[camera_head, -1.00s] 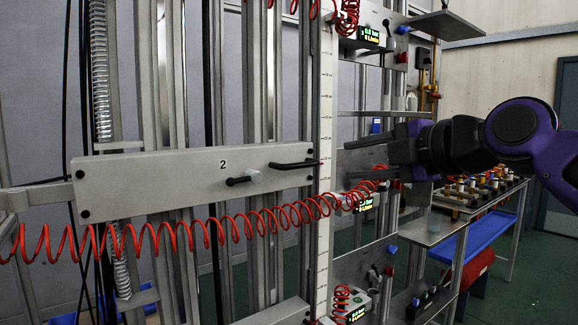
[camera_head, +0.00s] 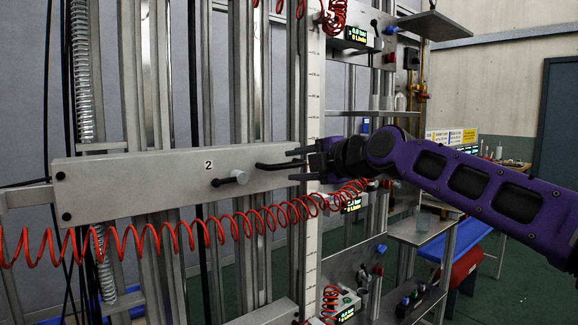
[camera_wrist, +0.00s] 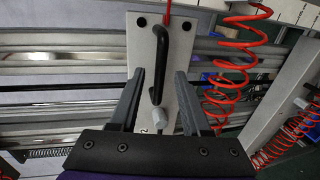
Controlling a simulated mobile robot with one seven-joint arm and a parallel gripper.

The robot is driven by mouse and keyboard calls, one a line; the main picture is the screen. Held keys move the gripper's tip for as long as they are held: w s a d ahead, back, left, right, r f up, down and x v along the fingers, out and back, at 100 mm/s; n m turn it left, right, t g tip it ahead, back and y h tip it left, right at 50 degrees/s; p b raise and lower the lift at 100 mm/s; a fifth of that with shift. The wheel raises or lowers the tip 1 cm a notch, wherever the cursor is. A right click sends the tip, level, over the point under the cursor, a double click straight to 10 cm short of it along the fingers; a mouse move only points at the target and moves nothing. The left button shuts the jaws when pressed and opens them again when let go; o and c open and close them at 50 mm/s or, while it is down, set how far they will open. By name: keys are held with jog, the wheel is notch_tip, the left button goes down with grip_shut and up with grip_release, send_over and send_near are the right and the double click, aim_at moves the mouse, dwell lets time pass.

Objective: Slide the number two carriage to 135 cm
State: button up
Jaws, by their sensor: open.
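The number two carriage (camera_head: 130,185) is a grey horizontal plate marked "2" across vertical rails; it also shows in the wrist view (camera_wrist: 172,100). It bears a black bar handle (camera_head: 280,165) at its right end and a light grey knob (camera_head: 241,177) on a dark lever beside it. In the wrist view the handle (camera_wrist: 157,62) and knob (camera_wrist: 187,121) lie between the fingers. My gripper (camera_head: 296,164) is open, its fingers above and below the handle's right end. Contact with the handle cannot be told. A white scale strip (camera_head: 313,110) stands behind the gripper; its figures are too small to read.
A red coiled hose (camera_head: 190,235) hangs across the front just below the carriage. Panels with displays (camera_head: 355,35) and a shelf (camera_head: 435,25) stand at the right. A spring (camera_head: 82,70) hangs at the left.

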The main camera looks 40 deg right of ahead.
jog(key=shift+x, duration=1.5)
jog(key=shift+c, duration=0.3)
grip_shut()
